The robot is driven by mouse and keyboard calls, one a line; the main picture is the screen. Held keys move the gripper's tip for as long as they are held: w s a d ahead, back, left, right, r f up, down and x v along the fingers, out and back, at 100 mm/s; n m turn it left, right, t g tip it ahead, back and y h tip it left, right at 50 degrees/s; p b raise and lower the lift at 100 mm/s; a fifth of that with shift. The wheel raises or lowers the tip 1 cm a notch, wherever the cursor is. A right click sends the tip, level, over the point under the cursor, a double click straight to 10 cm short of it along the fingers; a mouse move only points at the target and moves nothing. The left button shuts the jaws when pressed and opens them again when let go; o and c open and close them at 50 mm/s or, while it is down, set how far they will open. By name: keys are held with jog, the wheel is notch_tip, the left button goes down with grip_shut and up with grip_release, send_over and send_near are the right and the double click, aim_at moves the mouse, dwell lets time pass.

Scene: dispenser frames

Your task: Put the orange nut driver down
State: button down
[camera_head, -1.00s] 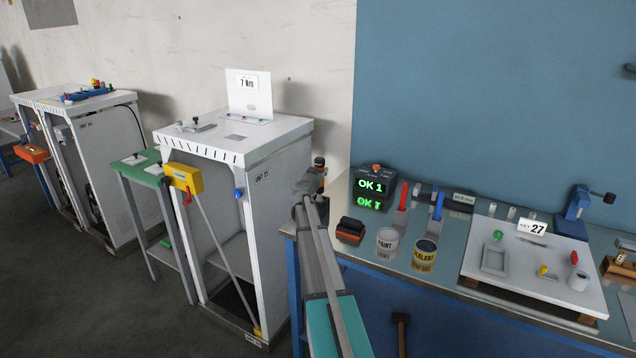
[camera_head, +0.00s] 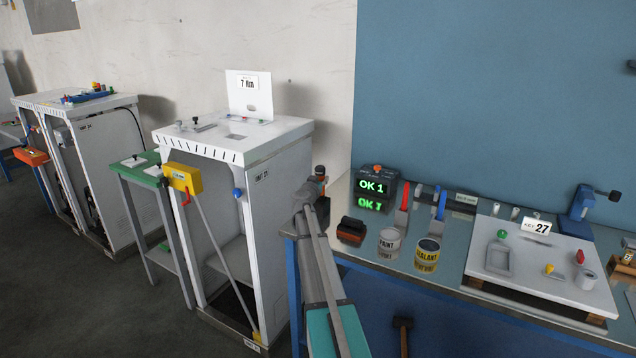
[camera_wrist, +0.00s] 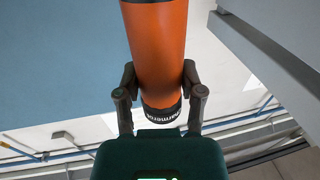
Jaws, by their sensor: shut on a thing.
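The orange nut driver (camera_wrist: 157,42) fills the top middle of the wrist view, with a dark collar at its lower end. My gripper (camera_wrist: 159,80) is shut on it, one dark finger on each side. In the head view my gripper (camera_head: 316,184) is at the far end of my arm, between the white cabinet and the workbench. A small orange part of the driver (camera_head: 320,170) shows there; most of it is hidden or too small to tell. Its far end is outside the wrist view.
The workbench (camera_head: 352,190) on the right holds a display box (camera_head: 376,190), a paint can (camera_head: 390,243), a sealant can (camera_head: 428,253) and a white board (camera_head: 530,285). The white cabinet (camera_head: 280,190) stands left of my gripper. Bare bench top shows near the display box.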

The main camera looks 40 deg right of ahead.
jog(key=shift+f, duration=0.15)
jog(key=shift+c, duration=1)
grip_release()
jog(key=shift+r, duration=0.25)
jog(key=v, duration=1.2)
jog(key=shift+w, duration=0.1)
